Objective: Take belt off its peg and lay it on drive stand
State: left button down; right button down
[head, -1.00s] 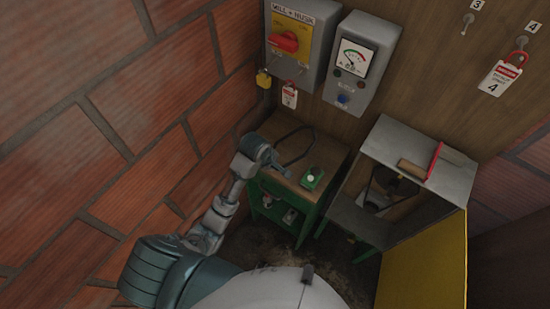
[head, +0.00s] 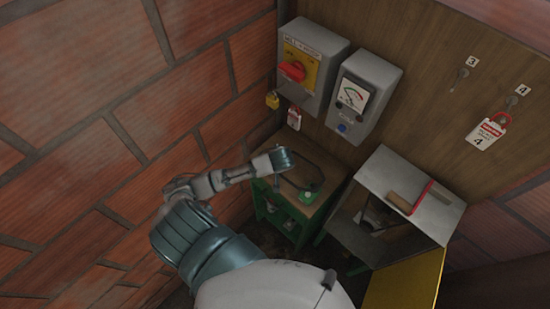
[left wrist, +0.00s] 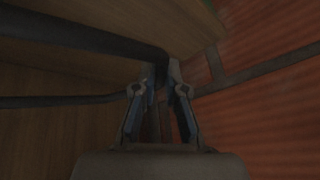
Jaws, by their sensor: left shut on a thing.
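The belt (head: 317,164) is a thin black loop. In the head view it hangs out from my left gripper (head: 282,158) over the wooden top of a small green stand (head: 316,208), probably the drive stand. My left gripper is shut on the belt at the loop's left side. Whether the belt touches the top cannot be told. In the left wrist view, the gripper's two fingers (left wrist: 158,92) point away and a dark belt strand (left wrist: 85,33) runs to them. The peg the belt came from cannot be made out. My right gripper is not in view.
A switch box (head: 312,62) and meter box (head: 362,92) hang above. A brick wall (head: 90,150) is close on the left.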

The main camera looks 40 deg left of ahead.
pick_arm(q)
jog(key=f, duration=0.3)
jog(key=shift+w+d, duration=0.15)
jog(key=shift+d, duration=0.25)
jog(key=shift+f, duration=0.3)
jog(key=shift+a+f, duration=0.25)
jog(key=shift+f, duration=0.4)
jog(key=shift+a+f, duration=0.4)
jog(key=shift+d, duration=0.2)
jog(key=c, duration=1.2)
grip_release()
jog(key=shift+d+r, duration=0.1)
jog(key=shift+d, duration=0.15)
jog(key=shift+o, duration=0.2)
jog(key=shift+d, duration=0.1)
jog(key=shift+r, duration=0.4)
jog(key=v, duration=1)
jog(key=shift+d, duration=0.2)
jog(key=shift+s+d+r, duration=0.25)
jog(key=shift+d+r, duration=0.1)
jog(key=shift+r, duration=0.2)
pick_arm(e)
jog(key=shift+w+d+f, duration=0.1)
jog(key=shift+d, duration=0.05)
pick_arm(q)
jog(key=shift+a+f, duration=0.15)
jog(key=shift+a, duration=0.25)
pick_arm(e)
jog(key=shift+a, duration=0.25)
